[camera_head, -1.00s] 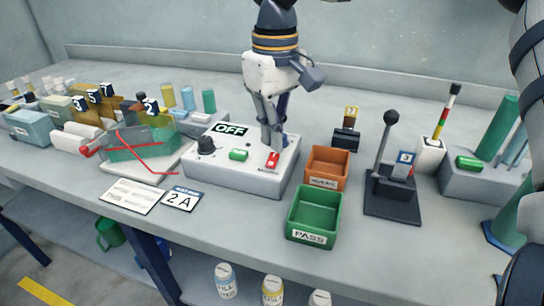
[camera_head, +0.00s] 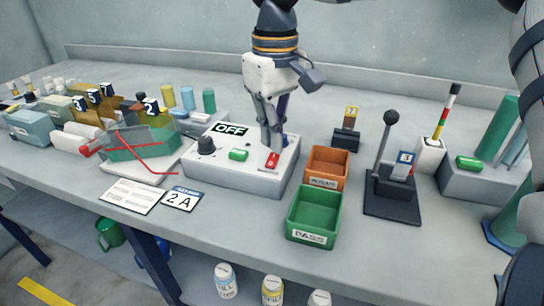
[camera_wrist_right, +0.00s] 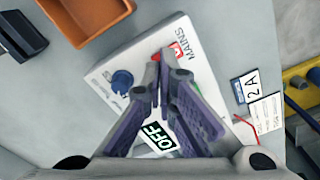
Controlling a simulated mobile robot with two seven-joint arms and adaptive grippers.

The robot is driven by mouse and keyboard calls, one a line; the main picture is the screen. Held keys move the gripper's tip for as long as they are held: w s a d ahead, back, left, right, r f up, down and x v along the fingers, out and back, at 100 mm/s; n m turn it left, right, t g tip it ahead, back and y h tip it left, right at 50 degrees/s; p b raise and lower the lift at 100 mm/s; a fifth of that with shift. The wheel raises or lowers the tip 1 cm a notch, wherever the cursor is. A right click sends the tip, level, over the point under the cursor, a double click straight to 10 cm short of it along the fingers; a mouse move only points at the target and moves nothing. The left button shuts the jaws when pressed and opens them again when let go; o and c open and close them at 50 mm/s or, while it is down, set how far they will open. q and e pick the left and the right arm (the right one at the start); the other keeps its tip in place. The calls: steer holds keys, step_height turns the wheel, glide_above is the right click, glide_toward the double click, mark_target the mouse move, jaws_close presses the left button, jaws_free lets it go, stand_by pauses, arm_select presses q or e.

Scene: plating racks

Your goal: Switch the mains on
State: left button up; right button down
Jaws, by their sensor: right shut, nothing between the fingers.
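The white power box (camera_head: 225,177) stands on the bench with a black sign reading OFF (camera_head: 230,129). Its red mains switch (camera_head: 272,161) is near the right end of the top face. The switch also shows in the right wrist view (camera_wrist_right: 179,49), beside the printed word MAINS. My right gripper (camera_head: 275,148) points down over the box with its fingers together and empty. Its tips are close to the switch; I cannot tell whether they touch it. In the wrist view the fingers (camera_wrist_right: 160,62) hide part of the box top. My left gripper is not in view.
A green button (camera_head: 239,155) and a dark knob (camera_head: 206,146) share the box top. An orange bin (camera_head: 325,183) and a green PASS bin (camera_head: 312,238) stand to the right. A black lever (camera_head: 384,150) stands beyond them. Cards (camera_head: 133,196) lie in front of the box.

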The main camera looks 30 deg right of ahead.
mark_target(274, 155)
steer(key=shift+f, duration=1.15)
stand_by(0.4)
steer(key=shift+r, duration=3.55)
